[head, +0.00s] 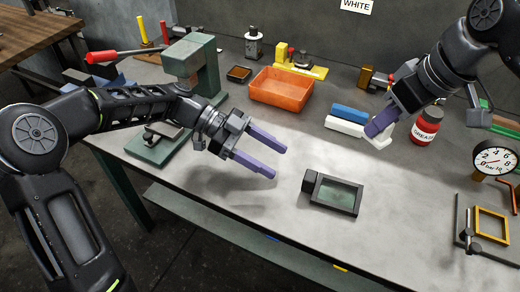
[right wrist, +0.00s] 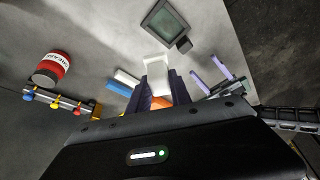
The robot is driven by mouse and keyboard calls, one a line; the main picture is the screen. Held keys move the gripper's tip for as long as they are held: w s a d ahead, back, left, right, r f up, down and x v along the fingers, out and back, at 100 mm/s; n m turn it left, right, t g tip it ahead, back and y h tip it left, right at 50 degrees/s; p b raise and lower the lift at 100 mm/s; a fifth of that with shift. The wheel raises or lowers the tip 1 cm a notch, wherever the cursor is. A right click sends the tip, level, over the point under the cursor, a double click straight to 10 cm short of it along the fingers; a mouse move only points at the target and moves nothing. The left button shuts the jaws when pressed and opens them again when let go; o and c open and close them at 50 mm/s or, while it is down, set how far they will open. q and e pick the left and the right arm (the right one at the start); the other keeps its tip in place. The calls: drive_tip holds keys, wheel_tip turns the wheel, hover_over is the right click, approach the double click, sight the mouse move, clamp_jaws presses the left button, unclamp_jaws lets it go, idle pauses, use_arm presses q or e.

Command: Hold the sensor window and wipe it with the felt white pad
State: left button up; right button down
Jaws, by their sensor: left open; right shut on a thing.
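The sensor window (head: 334,194) lies flat on the bench near its front edge, a dark frame around a greenish pane with a block at its left end. It also shows in the right wrist view (right wrist: 164,24). My left gripper (head: 280,162) is open and empty above the bench, left of the sensor window and apart from it. My right gripper (head: 372,132) is shut on the white pad (right wrist: 156,66), above the bench behind and right of the window. The pad (head: 380,142) is partly hidden by the fingers in the head view.
Blue and white blocks (head: 347,121) lie just behind the right gripper. A red grease jar (head: 427,126) stands right of it. An orange bin (head: 283,86) and a green press (head: 192,60) stand further back. A gauge (head: 494,160) and a yellow frame (head: 491,225) are at right. Bench around the window is clear.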

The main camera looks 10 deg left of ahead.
use_arm(q)
approach(333, 189)
drive_tip(key=shift+s+d+f, duration=0.3)
drive_tip(key=shift+d+f, duration=0.15)
drive_tip(key=shift+d, duration=0.1)
drive_tip(key=shift+s+d+f, duration=0.25)
drive_tip(key=shift+d+f, duration=0.2)
drive_tip(key=shift+d, duration=0.05)
clamp_jaws()
